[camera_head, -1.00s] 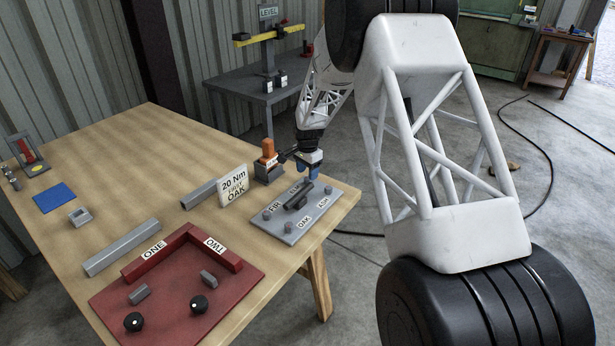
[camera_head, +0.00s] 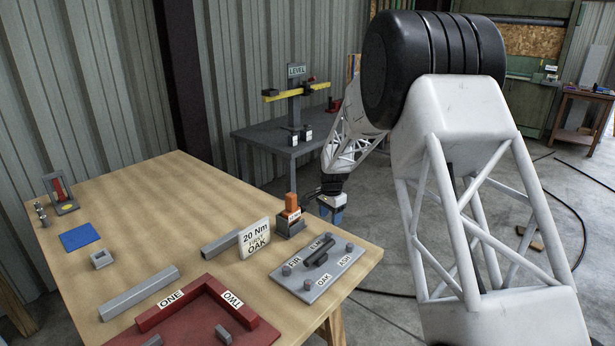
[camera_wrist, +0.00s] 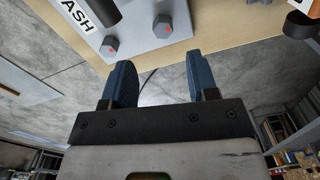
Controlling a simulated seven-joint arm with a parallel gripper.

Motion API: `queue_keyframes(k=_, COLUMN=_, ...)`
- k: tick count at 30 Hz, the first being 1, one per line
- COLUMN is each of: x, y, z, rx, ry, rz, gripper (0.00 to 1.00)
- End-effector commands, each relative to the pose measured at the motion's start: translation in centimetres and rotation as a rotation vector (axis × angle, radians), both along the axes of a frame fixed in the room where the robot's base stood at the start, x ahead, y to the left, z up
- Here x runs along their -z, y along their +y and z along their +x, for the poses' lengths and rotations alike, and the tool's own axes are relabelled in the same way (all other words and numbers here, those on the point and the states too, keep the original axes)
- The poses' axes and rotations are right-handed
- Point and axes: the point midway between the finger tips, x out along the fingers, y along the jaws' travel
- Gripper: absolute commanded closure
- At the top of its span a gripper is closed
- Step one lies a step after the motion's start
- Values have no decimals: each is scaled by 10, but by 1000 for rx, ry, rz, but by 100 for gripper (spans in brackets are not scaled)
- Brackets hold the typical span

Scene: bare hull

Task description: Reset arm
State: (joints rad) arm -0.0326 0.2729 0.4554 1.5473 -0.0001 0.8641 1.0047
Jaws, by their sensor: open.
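My gripper (camera_head: 333,207) is at the far right edge of the wooden table, behind the grey plate (camera_head: 345,275). The plate carries a dark bar, several bolts and labels FIR, ELM, OAK and ASH. In the wrist view my gripper (camera_wrist: 158,75) has its two blue fingers apart, with nothing between them but the view of the concrete floor. The plate's ASH corner (camera_wrist: 140,38) and two bolts with red dots lie ahead of the fingertips at the top of that view. I cannot tell the exact height of the fingers over the table.
An orange-topped block on a dark base (camera_head: 290,227) stands close to the left of my gripper. A "20 Nm" OAK sign (camera_head: 254,238) and a grey bar (camera_head: 220,243) are left of it. A red fixture (camera_head: 180,328) is in front. A grey side table (camera_head: 262,133) stands behind.

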Motion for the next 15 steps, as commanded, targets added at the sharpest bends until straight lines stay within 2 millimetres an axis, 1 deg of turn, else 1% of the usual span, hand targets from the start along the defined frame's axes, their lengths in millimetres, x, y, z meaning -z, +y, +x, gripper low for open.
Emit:
queue_keyframes(k=5, x=-23, y=-2, z=-16, rx=-33, ry=-11, rz=0, gripper=46)
queue_keyframes(k=8, x=-41, y=-4, z=-31, rx=-64, ry=-19, rz=-1, gripper=46)
queue_keyframes(k=15, x=-91, y=-8, z=-80, rx=-159, ry=-42, rz=-5, gripper=46)
